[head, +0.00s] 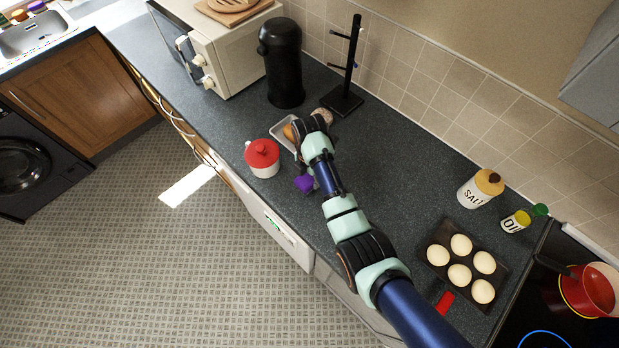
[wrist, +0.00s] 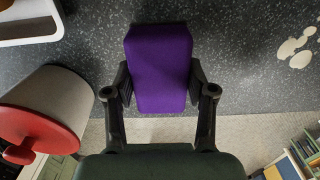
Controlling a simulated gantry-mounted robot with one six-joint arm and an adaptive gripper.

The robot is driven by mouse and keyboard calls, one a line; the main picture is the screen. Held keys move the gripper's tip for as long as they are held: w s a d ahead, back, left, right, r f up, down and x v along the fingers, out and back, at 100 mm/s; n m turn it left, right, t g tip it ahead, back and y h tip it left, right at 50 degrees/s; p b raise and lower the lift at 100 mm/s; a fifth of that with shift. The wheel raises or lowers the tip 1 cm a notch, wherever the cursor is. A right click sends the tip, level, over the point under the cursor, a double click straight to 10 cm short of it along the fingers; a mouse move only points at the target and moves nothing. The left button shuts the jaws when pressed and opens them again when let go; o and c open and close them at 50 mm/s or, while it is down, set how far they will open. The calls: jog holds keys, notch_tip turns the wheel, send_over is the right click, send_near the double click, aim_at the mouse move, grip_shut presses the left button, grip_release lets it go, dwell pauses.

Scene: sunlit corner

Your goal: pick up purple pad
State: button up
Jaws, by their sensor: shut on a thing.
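The purple pad (wrist: 160,68) is a block-like purple piece between the two black fingers of my gripper (wrist: 160,88) in the wrist view. The fingers press on its left and right sides. In the head view the purple pad (head: 304,184) shows small beside my arm, near the counter's front edge. My arm hides most of the gripper there. I cannot tell whether the pad touches the counter.
A white pot with a red lid (head: 262,160) stands close, left of the pad. A pale tray (head: 283,127) with food lies behind. A black mug stand (head: 345,90), a dark canister (head: 281,65) and a muffin tin (head: 437,238) are also on the counter.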

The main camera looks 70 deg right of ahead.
notch_tip(320, 180, up, 18)
jog(key=p, duration=0.9)
